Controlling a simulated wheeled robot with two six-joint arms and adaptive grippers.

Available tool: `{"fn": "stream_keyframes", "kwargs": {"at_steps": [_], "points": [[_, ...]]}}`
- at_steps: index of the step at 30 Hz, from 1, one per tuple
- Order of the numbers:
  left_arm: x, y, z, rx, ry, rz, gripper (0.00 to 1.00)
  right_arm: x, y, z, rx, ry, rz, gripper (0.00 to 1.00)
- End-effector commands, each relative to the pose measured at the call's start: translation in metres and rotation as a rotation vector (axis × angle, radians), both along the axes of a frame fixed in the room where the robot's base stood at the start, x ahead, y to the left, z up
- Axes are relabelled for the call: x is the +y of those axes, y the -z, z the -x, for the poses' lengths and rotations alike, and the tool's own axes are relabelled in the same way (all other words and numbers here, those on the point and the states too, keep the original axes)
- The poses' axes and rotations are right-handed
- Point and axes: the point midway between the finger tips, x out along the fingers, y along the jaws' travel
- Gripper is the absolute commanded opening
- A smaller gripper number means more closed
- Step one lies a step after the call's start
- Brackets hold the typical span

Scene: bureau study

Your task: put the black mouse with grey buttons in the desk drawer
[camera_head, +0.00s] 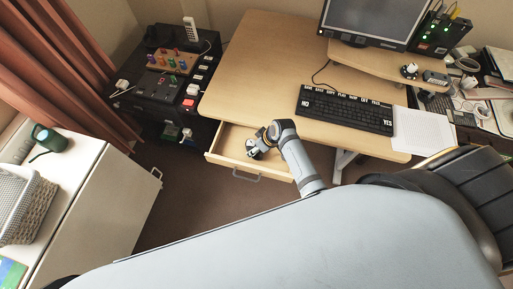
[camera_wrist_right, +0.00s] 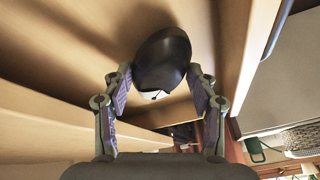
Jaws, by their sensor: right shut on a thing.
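The black mouse (camera_wrist_right: 163,58) is between the two fingers of my right gripper (camera_wrist_right: 160,90) in the right wrist view. A pale patch shows on its near end. The fingers are shut on its sides. The desk drawer (camera_head: 222,158) is pulled open at the left front of the desk in the head view. My right gripper (camera_head: 256,149) reaches over the drawer opening, near its middle. Its wrist hides part of the drawer and most of the mouse there. I cannot tell whether the mouse touches the drawer floor. My left gripper is not in view.
The wooden desk (camera_head: 262,75) carries a black keyboard (camera_head: 345,108), a paper sheet (camera_head: 422,134) and a monitor (camera_head: 365,22). A black cabinet (camera_head: 150,103) stands left of the drawer. A white cabinet (camera_head: 110,195) with a basket (camera_head: 25,210) is at the left.

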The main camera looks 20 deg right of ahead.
Motion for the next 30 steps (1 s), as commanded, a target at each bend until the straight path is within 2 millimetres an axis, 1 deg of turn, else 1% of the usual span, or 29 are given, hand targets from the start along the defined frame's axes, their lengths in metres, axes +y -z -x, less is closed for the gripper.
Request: {"fn": "stream_keyframes", "kwargs": {"at_steps": [2,11,12,17,26,29,30], "points": [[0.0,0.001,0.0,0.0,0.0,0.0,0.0,0.0,0.005,-0.001,-0.004,0.0,0.0,0.14],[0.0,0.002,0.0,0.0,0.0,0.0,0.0,0.0,0.007,-0.001,-0.003,0.001,0.0,0.14],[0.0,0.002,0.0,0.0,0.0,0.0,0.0,0.0,0.008,-0.001,-0.003,0.001,0.001,0.59],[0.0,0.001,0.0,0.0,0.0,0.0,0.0,0.0,0.008,-0.001,-0.003,0.001,0.001,0.81],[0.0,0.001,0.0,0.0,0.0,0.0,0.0,0.0,0.007,0.0,-0.003,0.001,0.001,0.81],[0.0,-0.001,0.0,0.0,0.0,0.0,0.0,-0.002,0.001,0.001,-0.004,0.002,0.001,0.81],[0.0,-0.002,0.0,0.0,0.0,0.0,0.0,-0.004,-0.005,0.002,-0.004,0.002,0.001,0.81]]}}
